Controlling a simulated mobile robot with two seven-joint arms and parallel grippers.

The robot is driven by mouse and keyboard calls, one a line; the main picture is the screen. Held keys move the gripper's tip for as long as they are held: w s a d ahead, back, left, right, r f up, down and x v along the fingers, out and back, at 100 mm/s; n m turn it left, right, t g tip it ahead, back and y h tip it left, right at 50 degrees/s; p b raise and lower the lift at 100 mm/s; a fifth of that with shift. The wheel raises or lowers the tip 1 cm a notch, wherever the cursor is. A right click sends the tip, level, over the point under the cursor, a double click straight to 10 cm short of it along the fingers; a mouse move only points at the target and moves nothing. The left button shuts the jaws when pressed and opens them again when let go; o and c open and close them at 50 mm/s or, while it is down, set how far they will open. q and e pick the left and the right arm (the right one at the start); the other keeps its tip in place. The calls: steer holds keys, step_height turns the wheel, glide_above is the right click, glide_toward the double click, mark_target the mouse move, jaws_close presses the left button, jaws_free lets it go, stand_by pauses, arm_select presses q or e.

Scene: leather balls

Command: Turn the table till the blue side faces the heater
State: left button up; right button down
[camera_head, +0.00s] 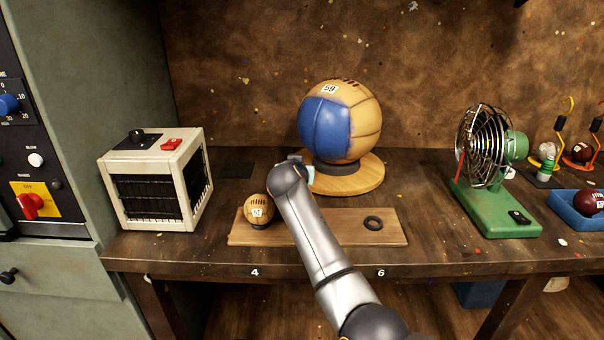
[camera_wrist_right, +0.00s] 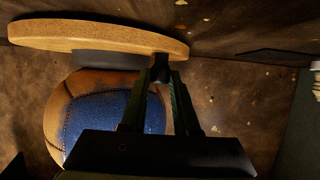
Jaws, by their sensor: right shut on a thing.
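A round wooden turntable (camera_head: 362,183) carries a big tan leather ball (camera_head: 362,110) marked 59, on a dark ring. Its blue side (camera_head: 325,128) faces the front left in the head view. The cream heater (camera_head: 153,180) stands to the left. My right gripper (camera_head: 307,174) is at the turntable's left front edge. In the right wrist view, which is upside down, my right gripper (camera_wrist_right: 160,84) is shut on a dark knob (camera_wrist_right: 160,66) at the turntable's rim (camera_wrist_right: 90,36); the blue side (camera_wrist_right: 108,116) lies behind the fingers. My left gripper is not in view.
A small ball (camera_head: 258,209) stands on a wooden board (camera_head: 340,229) in front, with an empty dark ring (camera_head: 373,223) at its right. A green fan (camera_head: 496,205) and a blue tray (camera_head: 575,212) stand to the right. A dark cabinet panel is at far left.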

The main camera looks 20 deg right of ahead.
steer(key=shift+d, duration=0.2)
steer(key=c, duration=0.8)
jaws_free()
steer(key=shift+o, duration=0.7)
steer(key=shift+a, duration=0.15)
